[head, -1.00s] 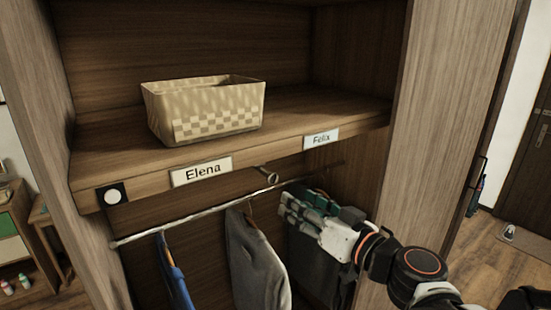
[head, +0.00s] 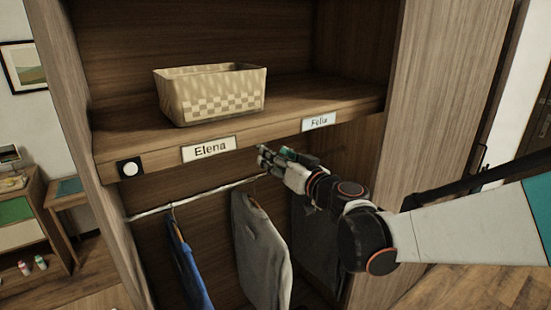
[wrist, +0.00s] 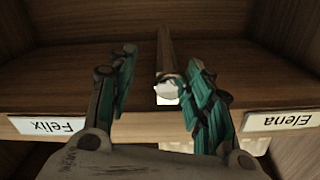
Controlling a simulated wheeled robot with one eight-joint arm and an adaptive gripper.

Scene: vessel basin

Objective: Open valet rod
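The valet rod is a short rod under the shelf, between the two name labels. In the wrist view the rod (wrist: 164,52) runs back under the shelf, with its pale round end between my fingers. In the head view its end (head: 261,150) shows just beside my fingertips. My gripper (head: 270,159) is just below the shelf's front edge. In the wrist view my gripper (wrist: 160,88) is open, with one finger on each side of the rod and a visible gap at least on the left. Contact on the right finger cannot be told.
A shelf (head: 150,150) with "Elena" (head: 208,149) and "Felix" (head: 319,122) labels and a round white button (head: 130,168) is just above. A woven basket (head: 212,97) stands on it. Clothes hang from a rail (head: 200,196) below. The wardrobe's side panel (head: 437,90) is at right.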

